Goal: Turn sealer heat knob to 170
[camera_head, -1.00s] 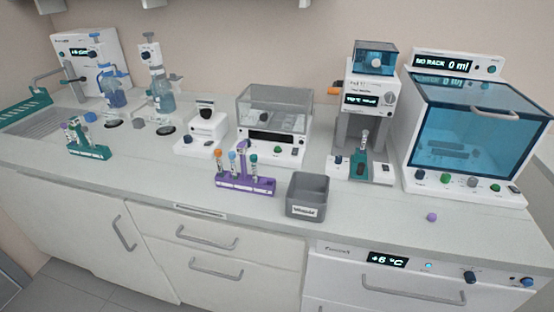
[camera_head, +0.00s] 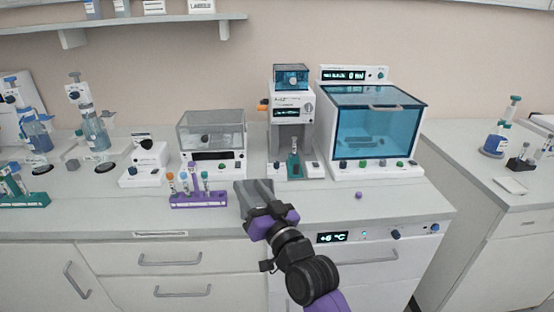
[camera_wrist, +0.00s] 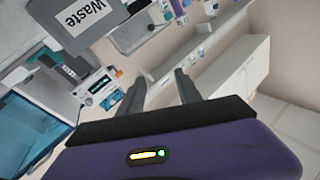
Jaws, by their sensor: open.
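The tube sealer (camera_head: 291,110) stands at the back of the bench, left of the blue-glass hood. Its small lit display (camera_head: 287,113) is too small to read for certain. A round knob (camera_head: 308,108) sits right of the display on its front. My gripper (camera_head: 262,208) is in front of the bench, lower than the sealer and well apart from it. In the wrist view its two dark fingers (camera_wrist: 161,90) stand apart with nothing between them. I cannot tell the knob in the wrist view.
A grey waste bin (camera_head: 253,187) stands on the bench just behind my gripper; its label shows in the wrist view (camera_wrist: 82,17). A purple tube rack (camera_head: 198,200) is to its left. The blue-glass hood (camera_head: 372,125) stands right of the sealer. A small purple ball (camera_head: 358,195) lies on the bench.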

